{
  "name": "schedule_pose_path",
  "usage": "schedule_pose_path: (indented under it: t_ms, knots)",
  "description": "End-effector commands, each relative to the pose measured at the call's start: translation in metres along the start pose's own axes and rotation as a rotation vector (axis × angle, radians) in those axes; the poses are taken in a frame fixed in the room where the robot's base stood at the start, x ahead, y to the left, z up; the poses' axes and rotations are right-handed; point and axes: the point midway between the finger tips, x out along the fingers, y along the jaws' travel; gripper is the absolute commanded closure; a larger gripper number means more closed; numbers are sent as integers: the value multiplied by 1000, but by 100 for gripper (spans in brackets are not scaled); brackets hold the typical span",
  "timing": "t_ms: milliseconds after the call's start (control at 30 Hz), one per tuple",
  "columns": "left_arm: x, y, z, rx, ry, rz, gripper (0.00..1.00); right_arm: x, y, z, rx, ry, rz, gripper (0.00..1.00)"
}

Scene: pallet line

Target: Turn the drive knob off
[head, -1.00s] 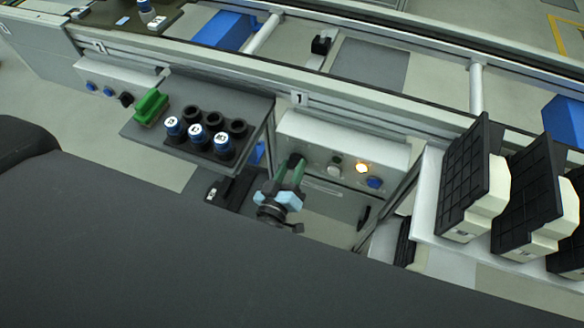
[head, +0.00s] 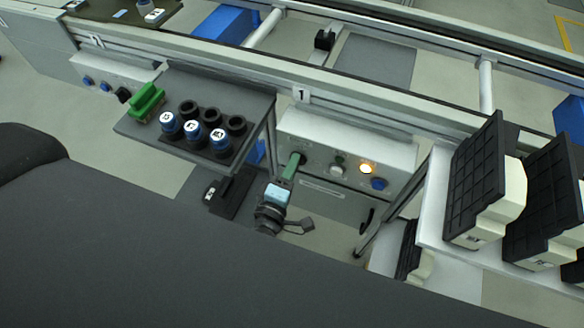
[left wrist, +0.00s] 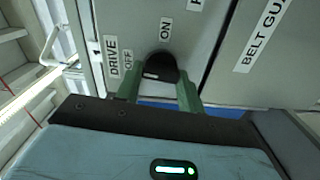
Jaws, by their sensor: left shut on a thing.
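The drive knob (left wrist: 160,67) is black with a white mark and sits between the DRIVE/OFF label (left wrist: 128,58) and the ON label (left wrist: 165,27) in the left wrist view. My left gripper (left wrist: 160,88) is shut on the knob, one green finger on each side. The white mark lies on the lower left of the knob, on the side of the OFF label. Its exact setting is hard to tell. In the head view my left gripper (head: 294,166) reaches up to the light control panel (head: 345,145), largely hiding the knob. My right gripper is out of view.
On the panel, a lamp (head: 367,168) glows orange, with a blue knob (head: 379,184) beside it. A grey shelf (head: 175,82) with cups and a green block (head: 148,101) juts out to the left. Black-and-cream units (head: 475,180) stand on the right.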

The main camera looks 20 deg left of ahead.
Motion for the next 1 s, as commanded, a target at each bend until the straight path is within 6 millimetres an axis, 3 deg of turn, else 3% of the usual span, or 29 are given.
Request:
schedule_pose_path:
  t_ms: [300, 800, 833, 1000]
  knots:
    - [0, -1, 0, -107, -1, -2, 85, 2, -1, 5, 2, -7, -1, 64]
    - [0, -1, 0, -128, -1, -2, 84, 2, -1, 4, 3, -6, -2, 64]
    - [0, -1, 0, -128, -1, -2, 60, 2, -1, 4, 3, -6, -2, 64]
    - [0, -1, 0, -126, -1, -2, 40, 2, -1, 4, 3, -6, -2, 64]
